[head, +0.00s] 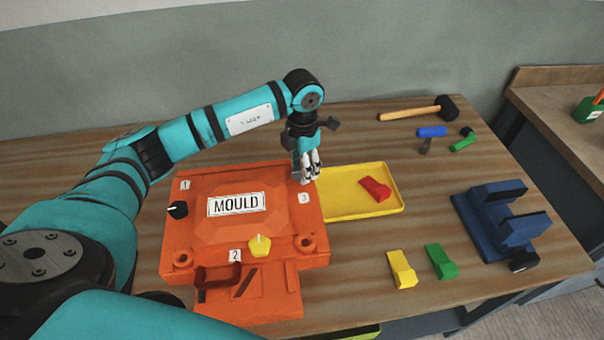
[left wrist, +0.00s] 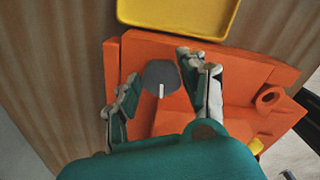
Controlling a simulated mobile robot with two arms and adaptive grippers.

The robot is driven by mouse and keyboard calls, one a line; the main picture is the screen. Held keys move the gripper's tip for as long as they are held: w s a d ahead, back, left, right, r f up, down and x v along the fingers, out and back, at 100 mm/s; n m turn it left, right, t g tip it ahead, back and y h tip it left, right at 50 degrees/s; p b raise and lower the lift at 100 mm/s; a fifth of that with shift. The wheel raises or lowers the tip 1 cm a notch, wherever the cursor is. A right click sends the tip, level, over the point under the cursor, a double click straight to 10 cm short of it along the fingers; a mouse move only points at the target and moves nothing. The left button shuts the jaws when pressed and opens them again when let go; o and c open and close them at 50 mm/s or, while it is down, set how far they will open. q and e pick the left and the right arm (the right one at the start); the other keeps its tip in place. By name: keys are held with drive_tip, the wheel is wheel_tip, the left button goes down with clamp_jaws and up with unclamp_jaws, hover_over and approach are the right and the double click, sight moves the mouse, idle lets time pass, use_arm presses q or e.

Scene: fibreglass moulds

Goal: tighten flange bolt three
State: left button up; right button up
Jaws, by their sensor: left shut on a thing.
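The orange mould (head: 185,240) lies on the wooden bench, with number tags 1, 2 and 3 by its bolts. Tag 3 (head: 304,198) is at its right edge, just in front of my left gripper (head: 309,168). In the left wrist view, a grey bolt head (left wrist: 163,74) with a white mark sits on the mould between the fingers of my left gripper (left wrist: 160,78), which is shut on it. In the head view the fingers mostly hide this bolt. A black bolt (head: 178,209) is by tag 1 and a yellow bolt (head: 260,246) by tag 2. My right gripper is not in view.
A yellow tray (head: 345,211) holding a red wedge (head: 375,188) adjoins the mould's right side. Yellow (head: 401,270) and green (head: 440,261) wedges lie in front. A blue vice (head: 490,220) stands at right, a mallet (head: 420,112) behind. Bench between tray and vice is clear.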

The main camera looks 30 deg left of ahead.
use_arm(q)
drive_tip(key=shift+m, duration=0.3)
drive_tip(key=o, duration=1.2)
wheel_tip(320, 180, up, 12)
